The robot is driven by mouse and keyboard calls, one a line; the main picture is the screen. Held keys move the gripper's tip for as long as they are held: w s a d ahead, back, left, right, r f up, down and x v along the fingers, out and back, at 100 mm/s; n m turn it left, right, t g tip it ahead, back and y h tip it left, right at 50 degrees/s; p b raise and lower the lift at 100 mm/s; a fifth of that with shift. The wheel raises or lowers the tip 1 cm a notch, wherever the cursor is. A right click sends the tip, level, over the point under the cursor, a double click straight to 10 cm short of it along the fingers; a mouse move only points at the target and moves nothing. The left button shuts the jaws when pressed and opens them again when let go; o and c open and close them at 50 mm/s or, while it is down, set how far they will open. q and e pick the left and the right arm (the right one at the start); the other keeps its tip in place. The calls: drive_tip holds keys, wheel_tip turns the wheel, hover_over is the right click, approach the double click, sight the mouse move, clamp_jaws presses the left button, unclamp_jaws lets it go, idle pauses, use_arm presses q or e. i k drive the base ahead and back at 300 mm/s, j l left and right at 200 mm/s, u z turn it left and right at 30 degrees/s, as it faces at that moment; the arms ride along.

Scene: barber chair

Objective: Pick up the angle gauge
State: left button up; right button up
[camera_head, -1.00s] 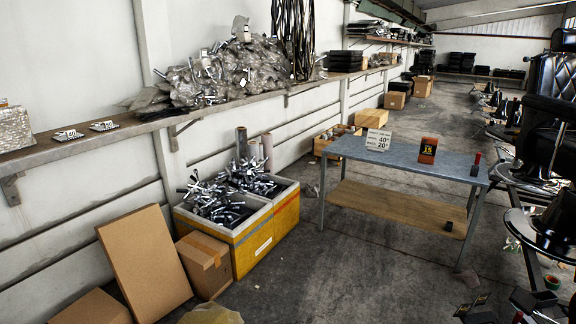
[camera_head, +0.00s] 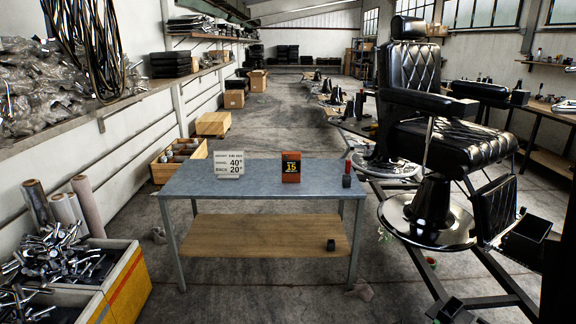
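A small upright orange-red device with a dark face reading 15 in yellow, which looks like the angle gauge (camera_head: 291,167), stands on the blue-grey table top (camera_head: 255,178), right of its middle. A white card (camera_head: 229,164) with 40° and 20° printed on it stands to its left. A small dark item with a red top (camera_head: 347,175) stands to its right near the table's right end. Neither of my grippers is in view.
A black barber chair (camera_head: 440,140) stands to the right of the table. A yellow crate (camera_head: 128,288) of metal parts is at the lower left. The table's lower wooden shelf (camera_head: 260,235) holds a small black block (camera_head: 331,245). Floor in front of the table is clear.

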sight(290, 167)
drive_tip(key=i+z, duration=0.1)
drive_tip(key=i, duration=2.45)
